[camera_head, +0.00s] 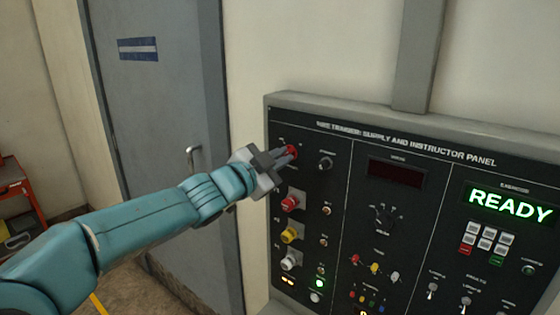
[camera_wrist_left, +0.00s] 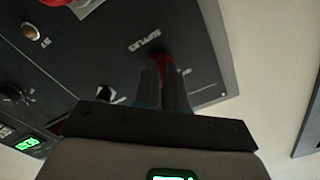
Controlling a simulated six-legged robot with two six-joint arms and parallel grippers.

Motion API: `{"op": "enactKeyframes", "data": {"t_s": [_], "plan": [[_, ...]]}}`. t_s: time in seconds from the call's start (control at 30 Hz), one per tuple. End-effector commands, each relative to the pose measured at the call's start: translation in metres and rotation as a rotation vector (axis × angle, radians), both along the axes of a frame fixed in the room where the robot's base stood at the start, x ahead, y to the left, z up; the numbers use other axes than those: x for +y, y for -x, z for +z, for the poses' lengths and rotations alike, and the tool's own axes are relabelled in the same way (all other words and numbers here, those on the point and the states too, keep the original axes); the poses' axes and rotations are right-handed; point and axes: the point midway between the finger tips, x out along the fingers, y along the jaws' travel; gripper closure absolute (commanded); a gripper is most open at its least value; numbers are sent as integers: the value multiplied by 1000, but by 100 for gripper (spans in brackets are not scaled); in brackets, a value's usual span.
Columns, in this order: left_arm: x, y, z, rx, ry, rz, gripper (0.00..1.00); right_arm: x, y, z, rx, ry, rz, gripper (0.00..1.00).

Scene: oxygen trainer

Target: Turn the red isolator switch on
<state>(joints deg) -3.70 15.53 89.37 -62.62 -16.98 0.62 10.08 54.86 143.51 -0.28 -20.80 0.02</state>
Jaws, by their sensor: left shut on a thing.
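The red isolator switch (camera_head: 291,151) is at the top left of the black panel (camera_head: 345,165). My left gripper (camera_head: 284,157) reaches in from the left and its fingers are shut on the red switch. In the left wrist view the two fingers (camera_wrist_left: 162,85) point at the panel face, with a bit of the red switch (camera_wrist_left: 161,60) showing between and behind them. The fingers hide most of the switch, so its exact turn angle cannot be told. My right gripper is in neither view.
Below the switch are a red knob (camera_head: 290,203), a yellow knob (camera_head: 291,235) and a white knob (camera_head: 290,260). A black knob (camera_head: 326,163) is just right of it. A lit green READY display (camera_head: 510,205) is at right. A grey door (camera_head: 160,110) stands behind my arm.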

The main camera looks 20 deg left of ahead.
Motion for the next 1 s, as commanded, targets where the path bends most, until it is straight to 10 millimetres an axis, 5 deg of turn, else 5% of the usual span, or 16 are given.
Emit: {"op": "enactKeyframes", "data": {"t_s": [0.77,0.87,1.0], "plan": [[0,0,-3,-27,-96,-1,100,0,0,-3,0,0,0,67],[0,0,-3,-28,-96,-1,64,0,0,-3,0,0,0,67],[0,0,-2,-30,-95,0,64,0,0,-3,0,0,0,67]]}}
